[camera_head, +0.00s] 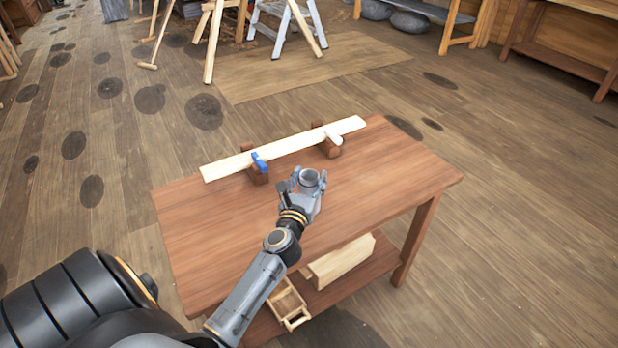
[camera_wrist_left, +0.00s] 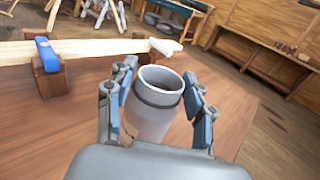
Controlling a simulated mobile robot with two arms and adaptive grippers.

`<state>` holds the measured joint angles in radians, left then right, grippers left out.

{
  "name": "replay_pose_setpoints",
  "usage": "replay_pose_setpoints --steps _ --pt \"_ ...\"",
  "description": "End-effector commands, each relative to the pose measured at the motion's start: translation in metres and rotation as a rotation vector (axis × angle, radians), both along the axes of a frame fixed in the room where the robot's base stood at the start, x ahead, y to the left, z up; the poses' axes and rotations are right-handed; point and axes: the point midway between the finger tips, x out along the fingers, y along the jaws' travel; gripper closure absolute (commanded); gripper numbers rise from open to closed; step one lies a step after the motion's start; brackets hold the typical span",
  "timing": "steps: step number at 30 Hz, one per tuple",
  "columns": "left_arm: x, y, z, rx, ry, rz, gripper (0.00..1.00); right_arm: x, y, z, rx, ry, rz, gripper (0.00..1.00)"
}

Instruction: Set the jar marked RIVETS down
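A grey-white open-topped jar (camera_wrist_left: 155,108) with a darker band stands between the fingers of my left gripper (camera_wrist_left: 158,112) in the left wrist view. The fingers lie along both sides of the jar and appear to grip it. No marking can be read on it from here. In the head view the jar (camera_head: 309,178) shows in my left gripper (camera_head: 308,183), over the middle of the wooden workbench (camera_head: 390,185). I cannot tell whether its base touches the top. My right gripper is not in view.
A pale plank (camera_head: 285,146) lies across two brown blocks (camera_head: 256,172) behind the jar, with a blue clamp (camera_head: 259,161) and a white object (camera_head: 334,138) by it. The bench top is clear to the right and left. A lower shelf holds a wooden tray (camera_head: 288,304).

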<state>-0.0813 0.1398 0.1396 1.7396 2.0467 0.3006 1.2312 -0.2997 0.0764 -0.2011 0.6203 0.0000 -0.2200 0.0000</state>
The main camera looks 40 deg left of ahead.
Motion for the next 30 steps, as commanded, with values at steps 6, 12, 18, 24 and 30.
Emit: replay_pose_setpoints --steps 6,12,18,24,30 --pt "0.0 0.0 0.0 0.0 0.0 0.0 0.32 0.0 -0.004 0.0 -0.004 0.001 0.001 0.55" --pt "0.0 0.0 0.005 0.0 0.0 -0.001 0.32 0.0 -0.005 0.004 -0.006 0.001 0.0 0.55" --pt "-0.029 -0.012 0.001 -0.002 0.002 -0.001 0.32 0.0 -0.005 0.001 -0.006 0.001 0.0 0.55" --pt "-0.07 -0.029 -0.001 -0.003 0.002 0.0 0.32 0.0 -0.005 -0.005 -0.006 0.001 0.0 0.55" --pt "-0.1 -0.042 0.0 -0.001 0.002 0.0 0.32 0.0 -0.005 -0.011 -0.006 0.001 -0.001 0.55"
